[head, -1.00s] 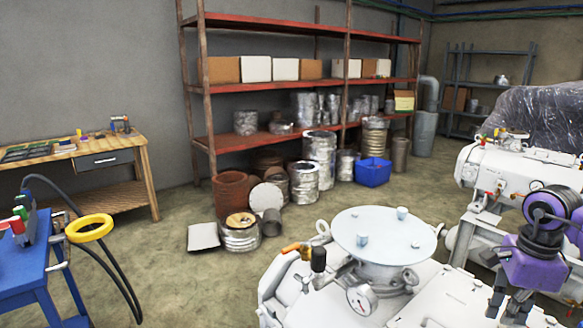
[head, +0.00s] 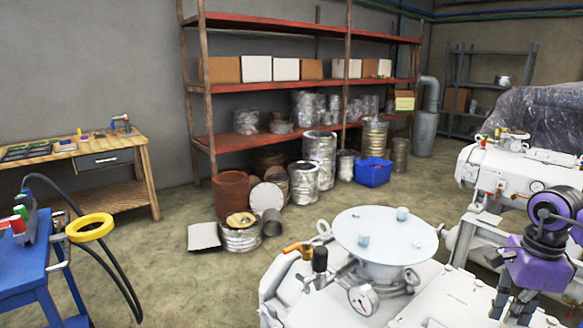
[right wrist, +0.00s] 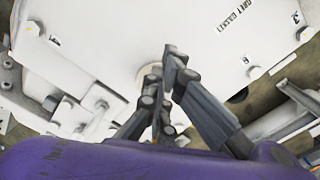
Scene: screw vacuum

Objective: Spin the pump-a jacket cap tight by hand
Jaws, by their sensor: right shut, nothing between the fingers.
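My right gripper (head: 510,306) is low at the right in the head view, over the white pump's flat top (head: 450,295). In the right wrist view the fingers of my right gripper (right wrist: 172,68) are closed together and hold nothing. A small round pale fitting (right wrist: 148,78) sits right behind the fingertips on a white surface (right wrist: 110,40). It is partly hidden, and I cannot tell whether it is the jacket cap or whether the fingers touch it. My left gripper is not in view.
A second white machine (head: 510,170) stands behind at the right. A blue cart (head: 25,265) is at the left. Open floor (head: 165,270) lies between.

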